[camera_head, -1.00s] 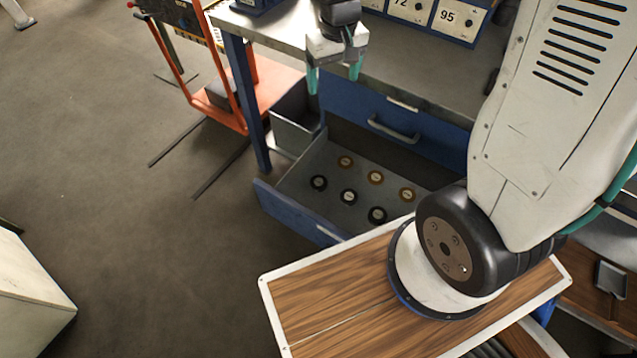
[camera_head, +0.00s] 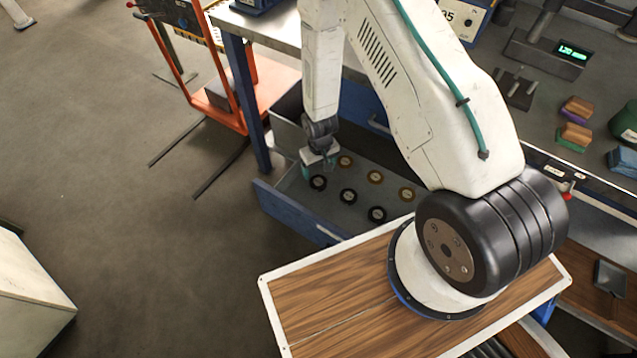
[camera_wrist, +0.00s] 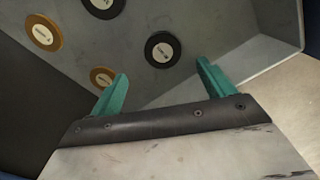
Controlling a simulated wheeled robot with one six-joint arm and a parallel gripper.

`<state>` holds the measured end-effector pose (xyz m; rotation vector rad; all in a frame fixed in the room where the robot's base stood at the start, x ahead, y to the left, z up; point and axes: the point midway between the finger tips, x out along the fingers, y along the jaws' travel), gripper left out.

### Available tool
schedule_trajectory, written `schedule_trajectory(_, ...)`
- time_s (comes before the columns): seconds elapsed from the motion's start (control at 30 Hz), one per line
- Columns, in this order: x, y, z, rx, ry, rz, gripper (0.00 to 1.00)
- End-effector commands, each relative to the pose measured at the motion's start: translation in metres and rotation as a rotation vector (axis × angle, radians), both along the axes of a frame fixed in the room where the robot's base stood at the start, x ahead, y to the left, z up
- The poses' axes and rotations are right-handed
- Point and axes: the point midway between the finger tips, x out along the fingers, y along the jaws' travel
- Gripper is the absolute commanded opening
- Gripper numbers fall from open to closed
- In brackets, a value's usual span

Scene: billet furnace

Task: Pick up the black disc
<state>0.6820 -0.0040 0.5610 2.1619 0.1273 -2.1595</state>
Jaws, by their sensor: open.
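The open drawer (camera_head: 283,213) holds two rows of round discs with pale labels. Three are black: a left black disc (camera_head: 318,183), a middle one (camera_head: 348,196) and a right one (camera_head: 377,215). Three are gold-brown, such as the one at the back (camera_head: 345,161). My gripper (camera_head: 318,172) is open and empty, above the drawer's left end, close to the left black disc. In the wrist view, a black disc (camera_wrist: 162,50) lies just beyond and between the teal fingertips (camera_wrist: 161,70). A gold disc (camera_wrist: 102,77) is partly hidden by the left finger.
The drawer wall (camera_wrist: 276,58) stands to the right of the fingers in the wrist view. The workbench (camera_head: 272,30) is above the drawer, with an orange cart (camera_head: 238,115) to its left. A wood-topped surface (camera_head: 325,295) is in front.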

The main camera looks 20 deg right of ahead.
Motion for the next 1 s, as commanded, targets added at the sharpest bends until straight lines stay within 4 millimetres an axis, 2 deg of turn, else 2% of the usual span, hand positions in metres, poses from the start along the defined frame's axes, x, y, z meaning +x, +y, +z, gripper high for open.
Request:
schedule_trajectory(0.5,-0.002,0.005,-0.066,0.000,0.003,0.001,0.81)
schedule_trajectory(0.6,-0.001,0.005,-0.073,0.000,0.001,0.000,0.81)
schedule_trajectory(0.83,-0.001,0.005,-0.073,0.000,0.001,0.000,0.81)
schedule_trajectory(0.87,-0.001,0.005,-0.073,0.000,0.001,0.000,0.76)
schedule_trajectory(1.0,-0.001,0.005,-0.073,0.000,0.001,0.000,0.37)
